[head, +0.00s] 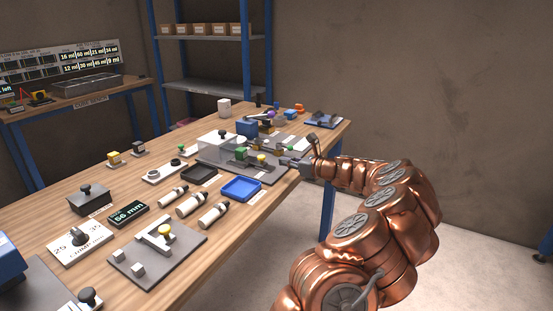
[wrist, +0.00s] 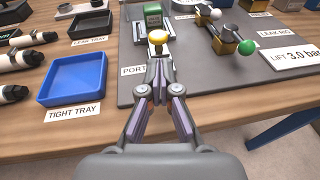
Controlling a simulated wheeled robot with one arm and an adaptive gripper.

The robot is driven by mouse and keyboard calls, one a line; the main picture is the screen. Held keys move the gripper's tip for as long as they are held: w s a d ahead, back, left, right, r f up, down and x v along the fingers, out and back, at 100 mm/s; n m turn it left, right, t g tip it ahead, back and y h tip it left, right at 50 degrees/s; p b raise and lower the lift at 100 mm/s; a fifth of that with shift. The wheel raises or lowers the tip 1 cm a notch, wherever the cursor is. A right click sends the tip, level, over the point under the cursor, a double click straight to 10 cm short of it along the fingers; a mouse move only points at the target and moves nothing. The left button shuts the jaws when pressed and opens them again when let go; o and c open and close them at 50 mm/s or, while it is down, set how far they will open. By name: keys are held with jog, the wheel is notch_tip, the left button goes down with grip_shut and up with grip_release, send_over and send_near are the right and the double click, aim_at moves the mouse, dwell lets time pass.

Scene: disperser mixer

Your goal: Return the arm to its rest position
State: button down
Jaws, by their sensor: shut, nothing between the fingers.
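My copper-coloured arm (head: 385,205) reaches from the lower right toward the right end of the wooden table. My gripper (head: 284,160) is low over the grey rig plate there. In the wrist view my gripper (wrist: 161,62) has its fingertips together with nothing between them. A yellow knob (wrist: 157,36) appears just beyond the fingertips; I cannot tell whether they touch it. A green block (wrist: 153,15) stands behind the knob.
A blue tray (wrist: 73,78) labelled tight tray lies left of my gripper, with white cylinders farther left. Valves with a white and a green ball (wrist: 247,47) stand to the right. Shelves (head: 210,38) stand behind the table. The floor right of the table (head: 470,260) is clear.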

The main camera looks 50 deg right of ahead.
jog(key=s+r, duration=0.1)
jog(key=s, duration=0.5)
jog(key=shift+s+r, duration=0.2)
jog(key=shift+s, duration=0.1)
jog(key=shift+d, duration=0.1)
